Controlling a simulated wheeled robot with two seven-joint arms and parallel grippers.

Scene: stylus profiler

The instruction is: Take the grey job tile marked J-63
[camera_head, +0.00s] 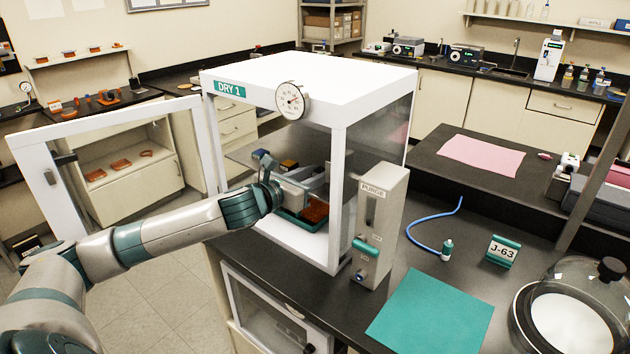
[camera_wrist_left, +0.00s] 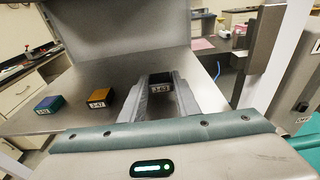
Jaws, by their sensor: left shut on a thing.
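My left arm reaches through the open door of the white dry cabinet (camera_head: 290,78) marked DRY 1. My left gripper (camera_head: 312,181) is inside it. In the left wrist view my gripper (camera_wrist_left: 160,80) is shut on a dark grey tile (camera_wrist_left: 161,88) with a small label, too small to read surely. An orange tile (camera_wrist_left: 99,98) and a blue-green tile (camera_wrist_left: 49,103) sit on the shelf to its left. In the head view the held tile is hard to make out. My right gripper is not in view.
The cabinet door (camera_head: 22,150) stands open at left. A teal tray (camera_head: 289,222) with orange-brown contents is low in the cabinet. A purge unit (camera_head: 372,225) stands beside it. A teal mat (camera_head: 432,312), a J-63 card (camera_head: 502,251) and a glass dome (camera_head: 575,285) are on the bench.

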